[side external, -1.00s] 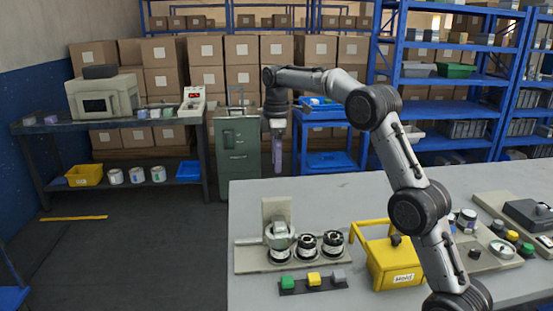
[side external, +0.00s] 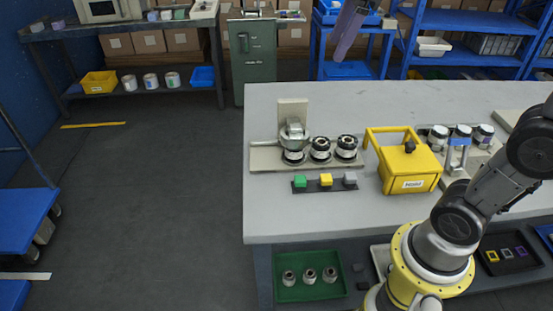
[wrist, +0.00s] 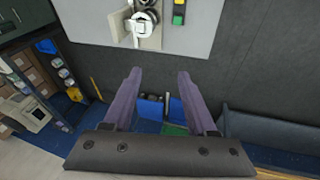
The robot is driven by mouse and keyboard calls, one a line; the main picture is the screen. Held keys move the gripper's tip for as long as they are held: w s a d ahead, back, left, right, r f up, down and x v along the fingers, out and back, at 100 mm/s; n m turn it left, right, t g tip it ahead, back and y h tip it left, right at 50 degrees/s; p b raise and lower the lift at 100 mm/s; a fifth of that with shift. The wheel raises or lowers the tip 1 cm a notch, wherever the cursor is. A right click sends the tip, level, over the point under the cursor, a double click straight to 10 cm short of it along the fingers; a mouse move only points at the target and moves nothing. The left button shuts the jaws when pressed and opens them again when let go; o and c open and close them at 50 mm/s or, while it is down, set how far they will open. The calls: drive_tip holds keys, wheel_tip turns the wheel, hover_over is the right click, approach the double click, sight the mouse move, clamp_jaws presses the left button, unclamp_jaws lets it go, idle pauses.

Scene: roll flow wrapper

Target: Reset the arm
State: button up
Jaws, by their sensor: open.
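My gripper (wrist: 159,76) is open in the wrist view, with its two purple fingers spread and nothing held between them. In the side view a purple finger (side external: 350,32) shows at the top edge, tilted and raised beyond the table's far edge. The rest of the hand and the upper arm are cut off there. My gripper is clear of the grey table (side external: 290,215) and touches nothing that I can see.
On the table stand a fixture with several black-and-silver rolls (side external: 320,150), a button strip (side external: 325,185) with green, yellow and grey buttons, and a yellow handled box (side external: 410,170). A green tray (side external: 310,290) sits on the lower shelf. Floor left of the table is open.

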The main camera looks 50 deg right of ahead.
drive_tip(key=s+a+f+m+t, duration=0.1)
drive_tip(key=s+a+f+m, duration=0.2)
drive_tip(key=s+f+m, duration=0.5)
drive_tip(key=s+f, duration=0.6)
drive_tip(key=shift+f+t, duration=0.15)
drive_tip(key=shift+t, duration=0.25)
